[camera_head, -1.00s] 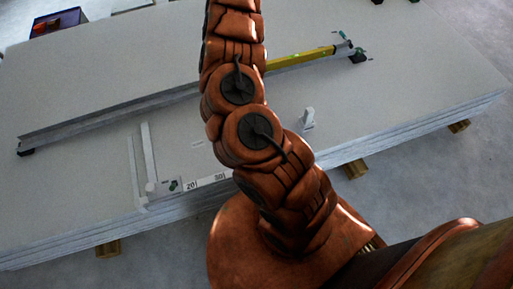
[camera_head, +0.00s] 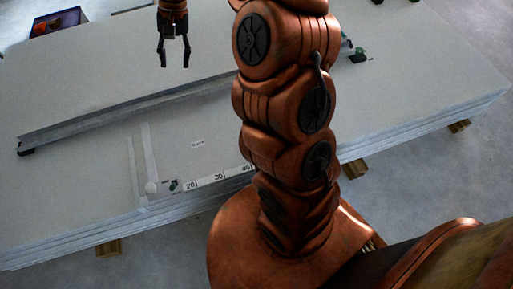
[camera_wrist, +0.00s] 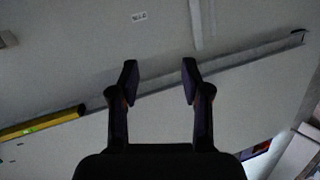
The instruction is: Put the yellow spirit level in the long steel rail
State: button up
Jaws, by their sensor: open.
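The long steel rail (camera_head: 110,112) lies diagonally across the pale panel stack, and it also spans the wrist view (camera_wrist: 245,57). The yellow spirit level (camera_wrist: 42,123) shows at the left of the wrist view, with a green vial. It lies in line with the rail at one end; I cannot tell whether it is fully seated. My arm hides it in the head view. My gripper (camera_head: 174,62) is open and empty, above the panel beyond the rail's middle. In the wrist view the rail crosses behind the open fingers (camera_wrist: 160,72).
The panel stack (camera_head: 90,70) rests on wooden blocks (camera_head: 108,249). A white square with a numbered scale (camera_head: 218,177) lies near its front edge. A blue bin (camera_head: 60,20) stands at the back left. A dark clamp-like piece (camera_head: 358,56) sits at the rail's right end.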

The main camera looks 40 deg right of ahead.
jog(key=s+a+r+n+h, duration=0.1)
jog(key=s+a+r+n, duration=0.1)
jog(key=s, duration=0.5)
jog(key=s+a+r+n, duration=0.1)
jog(key=s, duration=0.6)
jog(key=s+d+f+n+g+h, duration=0.1)
jog(key=s, duration=0.9)
jog(key=s+d+f+n+g+h, duration=0.1)
jog(key=s+d, duration=0.1)
jog(key=s, duration=0.9)
jog(key=shift+s+d+f, duration=0.2)
jog(key=shift+s+f, duration=0.05)
jog(key=shift+f, duration=0.15)
jog(key=shift+r, duration=0.15)
